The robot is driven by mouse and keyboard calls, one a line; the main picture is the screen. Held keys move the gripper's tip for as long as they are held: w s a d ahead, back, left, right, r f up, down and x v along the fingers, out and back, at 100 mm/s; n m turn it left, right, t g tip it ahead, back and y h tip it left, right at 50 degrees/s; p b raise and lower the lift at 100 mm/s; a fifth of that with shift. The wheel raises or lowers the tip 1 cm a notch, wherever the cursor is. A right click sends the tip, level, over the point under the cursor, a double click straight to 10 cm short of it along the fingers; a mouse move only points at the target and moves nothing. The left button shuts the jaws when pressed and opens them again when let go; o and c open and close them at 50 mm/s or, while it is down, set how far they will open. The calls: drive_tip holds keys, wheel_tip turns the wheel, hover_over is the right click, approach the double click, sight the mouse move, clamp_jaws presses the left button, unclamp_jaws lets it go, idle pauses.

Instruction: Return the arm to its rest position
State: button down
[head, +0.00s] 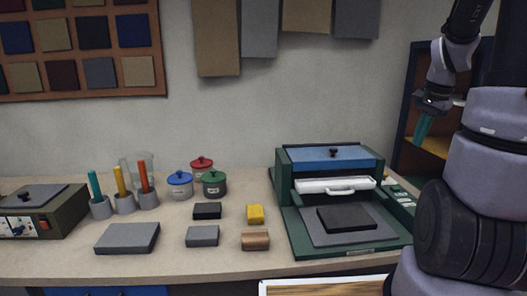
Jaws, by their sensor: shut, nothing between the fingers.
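My gripper (423,128) is at the upper right, with teal fingers pointing down. It is shut and empty, raised well above the table and to the right of the green press-like machine. My arm folds along the right side of the view and hides part of the shelf behind it.
A green machine (288,217) with a blue lid stands on the table (60,262), a black block (346,218) on its grey plate. Left of it are small blocks, lidded pots (180,184), cups with coloured sticks and a dark box (62,215). A shelf (407,108) stands behind my arm.

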drive_tip(key=s+a+r+n+t, duration=0.1)
drive_tip(key=s+a+r+n, duration=0.2)
drive_tip(key=a, duration=0.3)
drive_tip(key=s+a+r+n+t+y, duration=0.1)
drive_tip(key=s+a+r+n+t, duration=0.1)
drive_tip(key=s+a+r, duration=0.3)
drive_tip(key=s+a+r+n+t+y, duration=0.1)
drive_tip(key=s+a+r+n, duration=0.3)
drive_tip(key=a, duration=0.5)
drive_tip(key=shift+s+a+r, duration=0.25)
drive_tip(key=shift+s, duration=0.4)
